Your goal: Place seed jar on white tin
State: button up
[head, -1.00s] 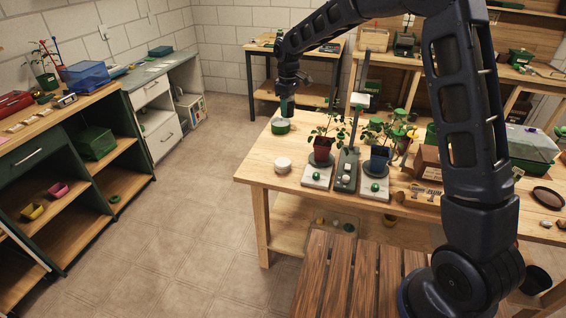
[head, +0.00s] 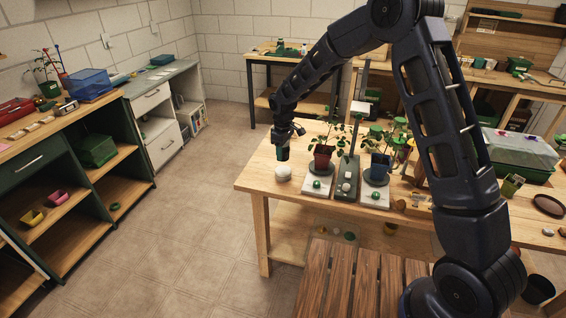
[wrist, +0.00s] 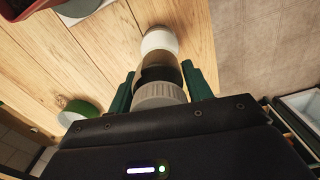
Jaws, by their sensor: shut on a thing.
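My gripper (head: 283,154) is above the left front part of the wooden table. In the wrist view my gripper (wrist: 161,92) is shut on the seed jar, with a green finger on each side. The seed jar (wrist: 158,73) has a ribbed grey lid facing the camera and a clear, brownish body. The white tin (head: 283,174) stands on the table just below the gripper. In the wrist view the white tin (wrist: 160,42) shows just past the jar's far end. Whether they touch cannot be told. The fingers mostly hide the jar in the head view.
Right of the tin is a balance (head: 346,178) with a potted plant on each side, a red pot (head: 322,158) and a blue pot (head: 379,166). In the wrist view a green round object (wrist: 80,112) lies on the table. The table's left edge is close to the tin.

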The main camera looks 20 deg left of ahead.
jog(key=shift+f, duration=2.75)
jog(key=shift+f, duration=0.1)
jog(key=o, duration=1.1)
jog(key=shift+c, duration=0.2)
